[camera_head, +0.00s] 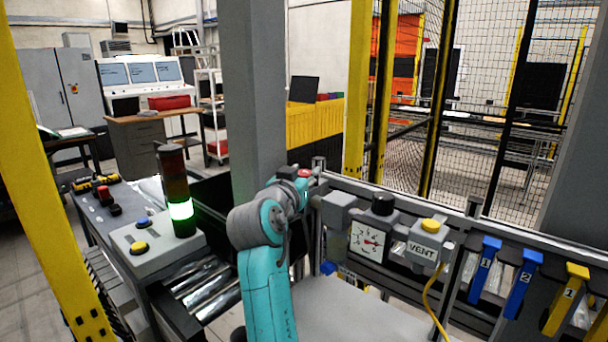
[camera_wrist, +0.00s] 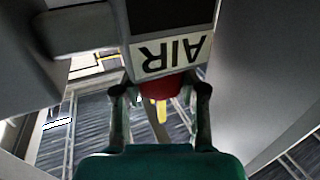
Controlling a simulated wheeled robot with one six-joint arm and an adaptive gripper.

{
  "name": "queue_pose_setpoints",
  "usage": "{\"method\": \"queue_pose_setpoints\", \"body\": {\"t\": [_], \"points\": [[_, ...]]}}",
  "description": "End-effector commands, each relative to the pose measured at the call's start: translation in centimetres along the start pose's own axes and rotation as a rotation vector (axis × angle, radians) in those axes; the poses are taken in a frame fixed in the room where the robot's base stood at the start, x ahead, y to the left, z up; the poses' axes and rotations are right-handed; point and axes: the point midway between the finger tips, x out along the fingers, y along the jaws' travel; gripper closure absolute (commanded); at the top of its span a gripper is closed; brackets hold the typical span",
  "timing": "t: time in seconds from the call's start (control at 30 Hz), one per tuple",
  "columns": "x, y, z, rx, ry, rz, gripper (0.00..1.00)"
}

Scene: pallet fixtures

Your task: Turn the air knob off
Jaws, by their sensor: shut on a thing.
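In the wrist view, the grey air unit with the white AIR label (camera_wrist: 172,57) appears upside down at the top centre. The red air knob (camera_wrist: 160,87) sits just below the label. My gripper (camera_wrist: 161,91) has one dark fingertip on each side of the knob and is shut on it. The knob's exact turn angle cannot be told, as fingers and label edge hide parts of it. In the head view, my teal and grey arm reaches to the fixture rail and largely hides the gripper; a small red part (camera_head: 305,173) shows beyond the wrist.
A pressure gauge (camera_head: 369,242) and a VENT box (camera_head: 426,249) with a yellow button stand right of my arm. Blue clamps (camera_head: 485,268) and a yellow clamp (camera_head: 566,298) line the rail. A lit green stack light (camera_head: 180,210) stands left. A grey post (camera_head: 254,100) rises behind.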

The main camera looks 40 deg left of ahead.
Motion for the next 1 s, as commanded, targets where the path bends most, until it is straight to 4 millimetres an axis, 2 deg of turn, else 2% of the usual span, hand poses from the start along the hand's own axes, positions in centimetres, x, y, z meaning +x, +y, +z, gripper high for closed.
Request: {"method": "queue_pose_setpoints", "body": {"t": [0.6, 1.0], "points": [[0.08, -0.09, -0.03, -0.001, -0.002, 0.357, 0.94], [0.02, 0.02, -0.05, 0.0, 0.001, 0.386, 0.94]]}}
